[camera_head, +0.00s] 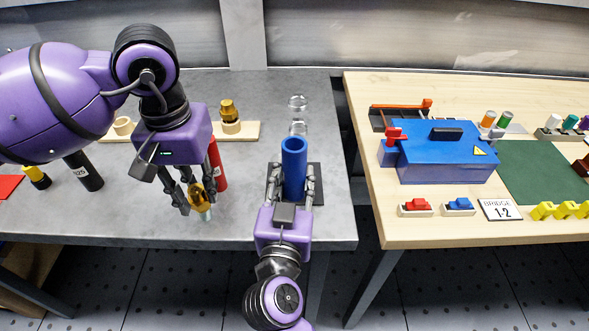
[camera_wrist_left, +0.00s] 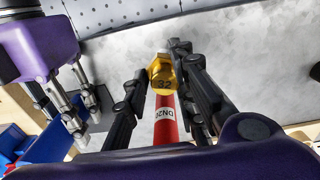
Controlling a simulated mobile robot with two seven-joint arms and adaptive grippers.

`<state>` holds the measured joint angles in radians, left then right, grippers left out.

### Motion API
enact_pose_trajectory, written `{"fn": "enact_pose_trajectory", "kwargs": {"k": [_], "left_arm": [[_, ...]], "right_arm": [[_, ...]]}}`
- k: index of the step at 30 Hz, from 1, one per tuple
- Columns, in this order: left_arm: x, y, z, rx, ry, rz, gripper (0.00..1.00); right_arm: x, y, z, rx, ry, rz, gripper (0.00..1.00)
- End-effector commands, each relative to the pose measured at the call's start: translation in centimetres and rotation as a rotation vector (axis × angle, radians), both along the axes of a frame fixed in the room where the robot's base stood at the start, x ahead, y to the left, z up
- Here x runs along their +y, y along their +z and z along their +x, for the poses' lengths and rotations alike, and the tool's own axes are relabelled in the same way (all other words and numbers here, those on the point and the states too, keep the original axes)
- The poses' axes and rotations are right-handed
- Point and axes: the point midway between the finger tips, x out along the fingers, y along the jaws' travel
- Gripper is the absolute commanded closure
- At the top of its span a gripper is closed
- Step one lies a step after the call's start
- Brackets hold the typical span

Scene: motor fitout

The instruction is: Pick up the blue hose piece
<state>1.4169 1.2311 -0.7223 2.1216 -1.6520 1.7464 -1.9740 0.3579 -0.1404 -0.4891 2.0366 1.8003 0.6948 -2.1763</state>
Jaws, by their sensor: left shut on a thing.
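The blue hose piece (camera_head: 294,168) stands upright on a dark pad near the grey table's right edge. My right gripper (camera_head: 291,172) has one finger on each side of it; I cannot tell whether they press on it. In the left wrist view my right gripper (camera_wrist_left: 80,125) shows at the left. My left gripper (camera_head: 197,198) is shut on a brass hex fitting (camera_head: 196,190), held near the table's front. The fitting (camera_wrist_left: 161,73) bears "32" in the left wrist view.
A red hose (camera_head: 218,165) stands close behind my left gripper. A black hose (camera_head: 84,171) and a yellow-black piece (camera_head: 37,177) are left. A wooden rack (camera_head: 246,131) and clear rings (camera_head: 297,103) are behind. The wooden table (camera_head: 365,150) at right bears a blue box (camera_head: 445,160).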

Motion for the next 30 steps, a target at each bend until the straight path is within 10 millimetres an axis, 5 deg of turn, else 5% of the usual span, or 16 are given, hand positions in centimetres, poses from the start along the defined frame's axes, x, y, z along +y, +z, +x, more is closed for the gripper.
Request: {"fn": "enact_pose_trajectory", "kwargs": {"k": [8, 14, 23, 30], "left_arm": [[0.0, 0.8, 0.1, -0.006, 0.0, 0.0, 0.98], [0.0, 3.4, 0.2, -0.028, 0.0, 0.0, 0.98], [0.0, 7.3, 0.4, -0.062, 0.0, 0.0, 0.98], [0.0, 8.0, 0.5, -0.068, 0.0, 0.0, 0.98]], "right_arm": [[0.0, 0.9, 0.0, -0.003, 0.0, 0.001, 1.0], [0.0, 4.1, 0.0, -0.008, 0.0, 0.001, 1.0], [-0.1, 10.1, -5.4, -0.006, 0.0, 0.003, 1.0], [0.0, 11.8, -11.1, 0.0, 0.001, 0.0, 1.0]]}}
